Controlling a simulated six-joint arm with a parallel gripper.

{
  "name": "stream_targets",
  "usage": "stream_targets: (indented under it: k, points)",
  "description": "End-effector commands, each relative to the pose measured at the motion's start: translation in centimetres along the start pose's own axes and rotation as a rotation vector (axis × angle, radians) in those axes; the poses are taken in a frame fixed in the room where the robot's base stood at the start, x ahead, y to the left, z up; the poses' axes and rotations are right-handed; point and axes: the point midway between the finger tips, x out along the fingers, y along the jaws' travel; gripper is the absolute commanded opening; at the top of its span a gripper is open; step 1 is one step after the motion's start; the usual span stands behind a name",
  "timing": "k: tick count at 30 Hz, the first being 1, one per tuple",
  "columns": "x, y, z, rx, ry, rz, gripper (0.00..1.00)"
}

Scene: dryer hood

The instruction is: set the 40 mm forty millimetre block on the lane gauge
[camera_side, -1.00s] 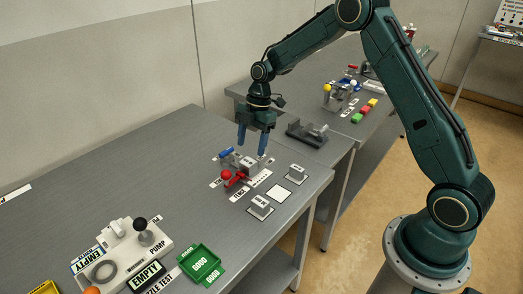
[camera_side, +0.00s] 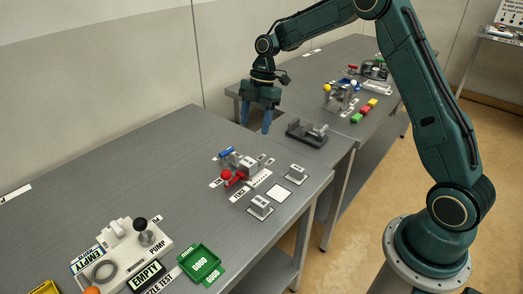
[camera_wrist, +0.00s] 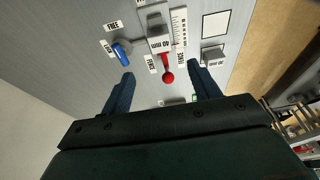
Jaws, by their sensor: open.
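The lane gauge (camera_side: 240,172) stands on the grey bench, with a blue knob, a red-knobbed lever and a printed scale strip. The grey forty millimetre block (camera_wrist: 159,43), with a "40 mm" label, sits at the gauge beside the scale in the wrist view. In the side view the block (camera_side: 248,164) is small, and its exact seating cannot be told. My gripper (camera_side: 255,127) is open and empty, above and behind the gauge, clear of the block. In the wrist view its two fingers (camera_wrist: 161,70) are spread apart.
Two other grey blocks stand on pads, one near the front (camera_side: 260,205) and one at the right (camera_side: 296,173). A bare white square (camera_side: 279,193) lies between them. A dark vice-like fixture (camera_side: 306,133) is right of my gripper. A pump panel (camera_side: 125,250) and green tray (camera_side: 200,262) are front left.

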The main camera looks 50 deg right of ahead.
Motion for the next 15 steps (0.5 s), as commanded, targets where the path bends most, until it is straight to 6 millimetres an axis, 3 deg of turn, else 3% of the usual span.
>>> stream_targets:
  k: [8,15]
  points:
    - [-0.4,-0.2,-0.2,0.012,-0.003,0.004,0.61]
    - [-2.9,-1.6,-1.8,0.106,-0.025,0.038,0.61]
